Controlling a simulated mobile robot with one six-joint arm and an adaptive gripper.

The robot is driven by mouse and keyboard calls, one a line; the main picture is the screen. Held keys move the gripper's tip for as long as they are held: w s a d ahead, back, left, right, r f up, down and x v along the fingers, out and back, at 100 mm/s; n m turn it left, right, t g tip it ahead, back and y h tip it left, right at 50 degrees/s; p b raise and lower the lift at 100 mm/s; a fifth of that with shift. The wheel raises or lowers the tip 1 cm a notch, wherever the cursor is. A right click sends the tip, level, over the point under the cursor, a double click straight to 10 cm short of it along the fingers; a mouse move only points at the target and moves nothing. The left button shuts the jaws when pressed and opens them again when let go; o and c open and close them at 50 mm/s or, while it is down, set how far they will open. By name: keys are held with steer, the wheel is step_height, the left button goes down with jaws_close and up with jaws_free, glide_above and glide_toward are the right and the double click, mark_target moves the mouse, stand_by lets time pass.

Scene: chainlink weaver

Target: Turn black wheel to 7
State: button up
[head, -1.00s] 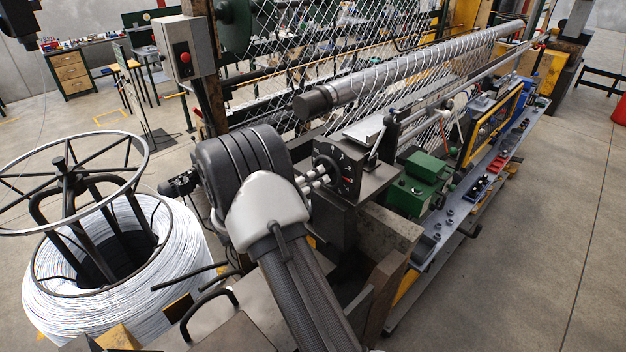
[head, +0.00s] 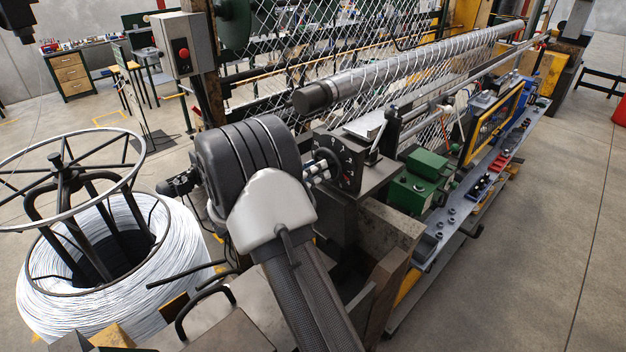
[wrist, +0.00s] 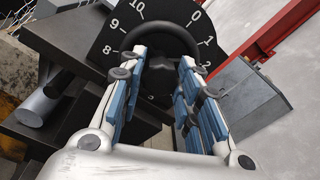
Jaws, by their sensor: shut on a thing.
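The black wheel (wrist: 160,37) stands in front of a black dial plate (wrist: 90,25) with white numbers in the wrist view. In the head view, the wheel (head: 329,160) shows edge-on before the dial plate (head: 352,165). My gripper (wrist: 163,57) is shut on the wheel, with its blue-padded fingers at the left and right of the rim. It also shows at the wheel in the head view (head: 318,170). No pointer can be made out.
A large wire coil (head: 40,290) on a spool stands at the left. A control box with a red button (head: 182,50) is behind my arm. The machine bed with a green housing (head: 415,185) runs off to the right. Open floor lies right of it.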

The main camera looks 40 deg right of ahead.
steer(key=m+b, duration=0.6)
steer(key=b, duration=0.3)
steer(key=m+t+b, duration=0.1)
steer(key=m+b, duration=0.5)
steer(key=b, duration=0.3)
steer(key=m+b, duration=0.7)
steer(key=b, duration=0.1)
steer(key=shift+s+b, duration=0.25)
steer(key=shift+b, duration=0.15)
steer(key=o, duration=1.1)
steer(key=shift+c, duration=0.2)
steer(key=s+a, duration=0.1)
steer(key=a, duration=1.1)
steer(key=shift+s+r, duration=0.15)
steer(key=shift+r, duration=0.15)
